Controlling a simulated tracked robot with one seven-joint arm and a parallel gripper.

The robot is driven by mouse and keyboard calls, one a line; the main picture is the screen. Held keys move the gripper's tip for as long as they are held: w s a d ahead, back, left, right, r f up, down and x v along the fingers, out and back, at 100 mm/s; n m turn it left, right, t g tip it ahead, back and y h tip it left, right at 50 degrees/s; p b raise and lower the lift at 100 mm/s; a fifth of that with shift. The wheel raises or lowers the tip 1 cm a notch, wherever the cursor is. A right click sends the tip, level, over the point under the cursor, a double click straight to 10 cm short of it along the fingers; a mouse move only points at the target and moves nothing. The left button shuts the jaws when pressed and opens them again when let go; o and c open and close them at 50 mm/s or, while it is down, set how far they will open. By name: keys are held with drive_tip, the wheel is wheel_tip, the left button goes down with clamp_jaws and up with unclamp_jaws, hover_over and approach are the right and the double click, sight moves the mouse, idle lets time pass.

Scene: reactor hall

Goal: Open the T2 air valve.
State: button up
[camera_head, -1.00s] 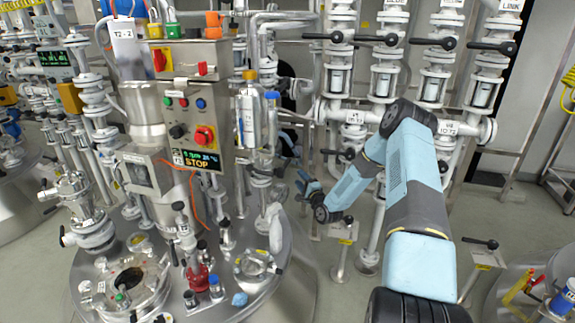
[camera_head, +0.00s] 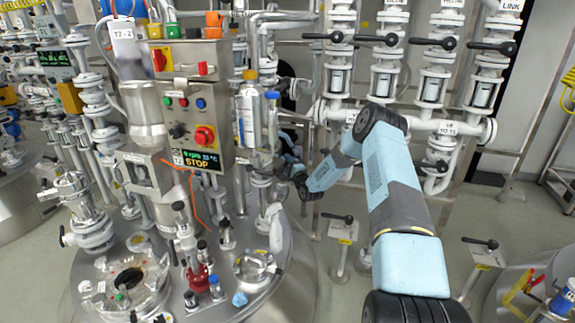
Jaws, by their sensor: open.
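My gripper (camera_head: 286,148) is at the end of my blue and grey arm, just right of the T2 control box (camera_head: 190,105), in front of the pipes. My wrist partly hides it, and its fingers are small and hard to make out. It does not visibly hold anything. I cannot tell which valve is the T2 air valve. A low post valve with a black handle and yellow label (camera_head: 343,222) stands below my wrist. A similar post valve (camera_head: 483,250) stands further right. Their labels are too small to read.
The steel T2 vessel (camera_head: 262,285) with fittings fills the lower left. A bottle with an orange cap (camera_head: 247,115) is close left of my gripper. White pipe columns with black-handled valves (camera_head: 434,42) stand behind my arm. Floor is clear at right (camera_head: 525,215).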

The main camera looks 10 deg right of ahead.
drive_tip(key=shift+c, duration=0.5)
clamp_jaws()
